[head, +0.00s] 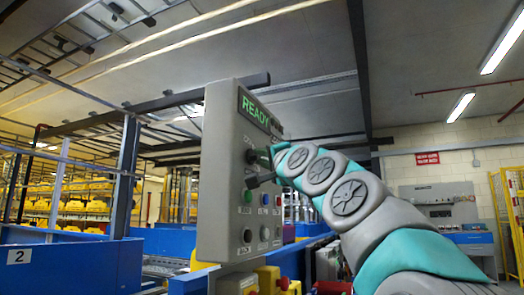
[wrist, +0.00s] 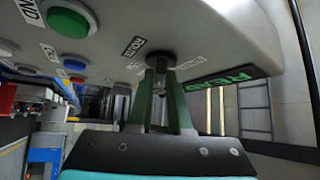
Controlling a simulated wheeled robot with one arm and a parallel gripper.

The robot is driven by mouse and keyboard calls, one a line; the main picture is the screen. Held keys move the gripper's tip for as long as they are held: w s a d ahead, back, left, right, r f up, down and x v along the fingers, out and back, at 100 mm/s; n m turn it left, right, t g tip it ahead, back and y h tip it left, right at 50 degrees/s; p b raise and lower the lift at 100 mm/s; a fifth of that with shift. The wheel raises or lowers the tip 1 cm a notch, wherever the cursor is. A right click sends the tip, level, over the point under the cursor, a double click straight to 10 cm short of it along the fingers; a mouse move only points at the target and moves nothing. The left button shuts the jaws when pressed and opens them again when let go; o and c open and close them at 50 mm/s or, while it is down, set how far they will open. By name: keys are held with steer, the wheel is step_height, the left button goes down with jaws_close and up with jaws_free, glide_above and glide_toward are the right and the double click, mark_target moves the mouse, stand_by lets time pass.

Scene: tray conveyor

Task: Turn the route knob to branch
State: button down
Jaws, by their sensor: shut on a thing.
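The grey control panel (head: 219,165) stands upright in the middle of the head view. In the wrist view, the route knob (wrist: 160,64) is a small dark knob on the panel face, next to a label (wrist: 131,47) that reads ROUTE. My gripper (wrist: 160,82) has its two dark green fingers on either side of the knob, shut on it. In the head view, my gripper (head: 258,168) is at the upper part of the panel and hides the knob. Which way the knob points cannot be made out.
A lit display (head: 254,109) on the panel reads READY. A green button (wrist: 68,20) and several other buttons sit near the knob. Blue conveyor structures (head: 75,268) lie to the left.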

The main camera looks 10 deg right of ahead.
steer(key=shift+r+m+g+h, duration=0.15)
steer(key=shift+m+g+h, duration=0.55)
steer(key=shift+m, duration=0.5)
steer(key=shift+m+g+h, duration=0.3)
steer(key=shift+m, duration=0.2)
steer(key=c, duration=0.8)
jaws_free()
steer(key=shift+c, duration=0.2)
steer(key=shift+s, duration=0.1)
steer(key=s+d+b, duration=0.1)
steer(key=s, duration=0.6)
steer(key=shift+s+f, duration=0.25)
steer(key=shift+f, duration=0.2)
steer(key=shift+d, duration=0.1)
